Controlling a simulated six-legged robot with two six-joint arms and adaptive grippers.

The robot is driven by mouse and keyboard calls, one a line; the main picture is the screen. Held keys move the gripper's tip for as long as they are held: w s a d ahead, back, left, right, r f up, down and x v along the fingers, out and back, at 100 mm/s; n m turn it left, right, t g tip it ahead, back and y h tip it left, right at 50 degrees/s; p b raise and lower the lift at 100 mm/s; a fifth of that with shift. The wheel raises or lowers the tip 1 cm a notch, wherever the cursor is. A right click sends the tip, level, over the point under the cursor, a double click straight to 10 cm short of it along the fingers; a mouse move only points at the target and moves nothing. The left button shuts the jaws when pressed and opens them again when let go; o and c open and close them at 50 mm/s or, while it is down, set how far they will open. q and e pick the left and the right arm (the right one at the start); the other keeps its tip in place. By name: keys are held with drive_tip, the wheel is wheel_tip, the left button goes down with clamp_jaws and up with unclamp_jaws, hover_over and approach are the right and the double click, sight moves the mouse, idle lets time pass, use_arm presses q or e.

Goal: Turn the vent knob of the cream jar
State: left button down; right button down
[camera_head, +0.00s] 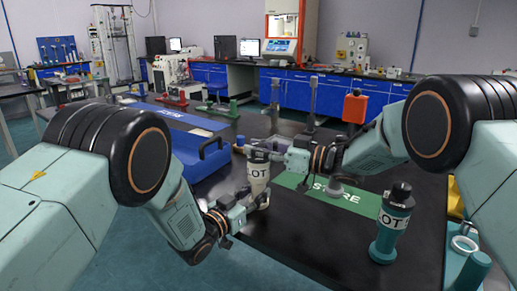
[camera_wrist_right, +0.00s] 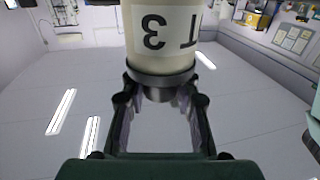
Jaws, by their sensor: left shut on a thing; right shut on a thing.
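The cream jar (camera_head: 258,172), with a dark-lettered label, stands upright near the middle of the dark bench in the head view. My left gripper (camera_head: 254,200) is shut on its lower body from the left. My right gripper (camera_head: 257,152) comes in from the right and is at the jar's top. In the right wrist view the cream jar (camera_wrist_right: 165,35) is upside down. Its grey vent knob (camera_wrist_right: 160,93) lies between the fingers of my right gripper (camera_wrist_right: 160,105). The fingers hide part of the jar's top in the head view.
A teal jar (camera_head: 392,222) stands at the right front. A green store mat (camera_head: 345,196) lies behind it. A blue tray (camera_head: 204,160) sits to the left of the cream jar. A red-topped stand (camera_head: 355,106) is farther back.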

sight(259, 143)
drive_tip(key=shift+m+t+h, duration=0.9)
drive_tip(key=shift+m+t, duration=0.3)
drive_tip(key=shift+t, duration=0.4)
drive_tip(key=c, duration=1)
unclamp_jaws()
wheel_tip(259, 143, up, 10)
